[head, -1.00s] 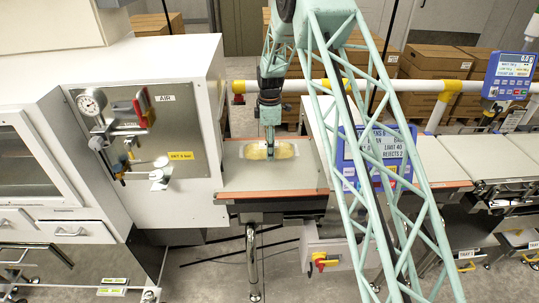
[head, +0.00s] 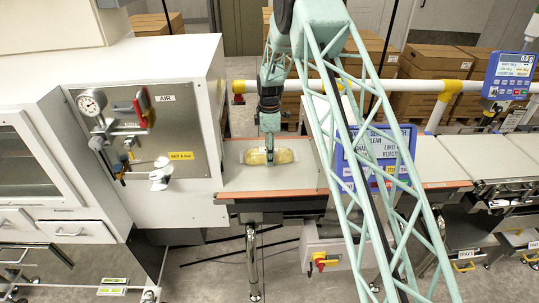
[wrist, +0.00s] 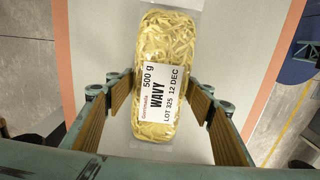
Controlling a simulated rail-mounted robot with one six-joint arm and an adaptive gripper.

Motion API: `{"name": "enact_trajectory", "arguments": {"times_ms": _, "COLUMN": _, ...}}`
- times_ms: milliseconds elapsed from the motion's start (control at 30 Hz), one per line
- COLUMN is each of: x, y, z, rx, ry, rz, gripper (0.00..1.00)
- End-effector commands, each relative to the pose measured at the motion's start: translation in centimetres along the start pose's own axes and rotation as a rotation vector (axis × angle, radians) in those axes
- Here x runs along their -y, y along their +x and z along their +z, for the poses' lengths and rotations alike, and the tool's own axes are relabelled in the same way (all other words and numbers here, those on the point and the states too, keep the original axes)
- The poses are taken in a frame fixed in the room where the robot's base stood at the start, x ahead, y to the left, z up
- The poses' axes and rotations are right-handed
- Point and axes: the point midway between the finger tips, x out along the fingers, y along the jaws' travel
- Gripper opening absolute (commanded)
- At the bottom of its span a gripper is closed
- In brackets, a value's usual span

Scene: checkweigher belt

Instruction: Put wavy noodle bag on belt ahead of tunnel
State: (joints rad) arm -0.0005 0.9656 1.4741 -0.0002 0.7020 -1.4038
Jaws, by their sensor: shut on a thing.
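The wavy noodle bag (head: 268,157) is a clear pack of yellow noodles. Its white label reads WAVY, 500 g, in the wrist view (wrist: 155,75). It lies flat over the pale belt (head: 236,180), its long side running left to right in the head view; whether it rests fully on the belt I cannot tell. My gripper (head: 269,147) points down at the bag's middle. In the wrist view its fingers (wrist: 160,88) are closed against both long sides of the bag. The tunnel is not clearly seen; a pale housing (head: 314,115) right of the belt is partly hidden by my arm.
A white cabinet with an air panel (head: 150,130) stands close on the belt's left. A blue screen (head: 375,160) is behind my lattice arm. More conveyor (head: 440,160) runs right. A yellow and white rail (head: 340,87) and cartons (head: 425,85) are behind.

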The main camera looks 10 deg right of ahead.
Motion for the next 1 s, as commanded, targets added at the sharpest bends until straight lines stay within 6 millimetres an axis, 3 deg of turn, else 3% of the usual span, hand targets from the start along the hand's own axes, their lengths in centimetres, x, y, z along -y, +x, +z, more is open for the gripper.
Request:
{"name": "enact_trajectory", "arguments": {"times_ms": 67, "x": 0.0, "y": -0.1, "z": 0.0, "rx": 0.000, "ry": 0.000, "rz": 0.001, "gripper": 0.31}}
{"name": "enact_trajectory", "arguments": {"times_ms": 100, "x": 0.0, "y": 0.0, "z": 0.0, "rx": 0.000, "ry": 0.000, "rz": 0.000, "gripper": 0.52}}
{"name": "enact_trajectory", "arguments": {"times_ms": 200, "x": 0.0, "y": 0.0, "z": 0.0, "rx": 0.000, "ry": 0.000, "rz": 0.000, "gripper": 0.61}}
{"name": "enact_trajectory", "arguments": {"times_ms": 667, "x": 0.0, "y": -0.4, "z": 0.0, "rx": 0.000, "ry": 0.000, "rz": 0.001, "gripper": 0.62}}
{"name": "enact_trajectory", "arguments": {"times_ms": 1000, "x": 0.0, "y": -3.1, "z": 0.0, "rx": 0.000, "ry": 0.000, "rz": 0.001, "gripper": 0.62}}
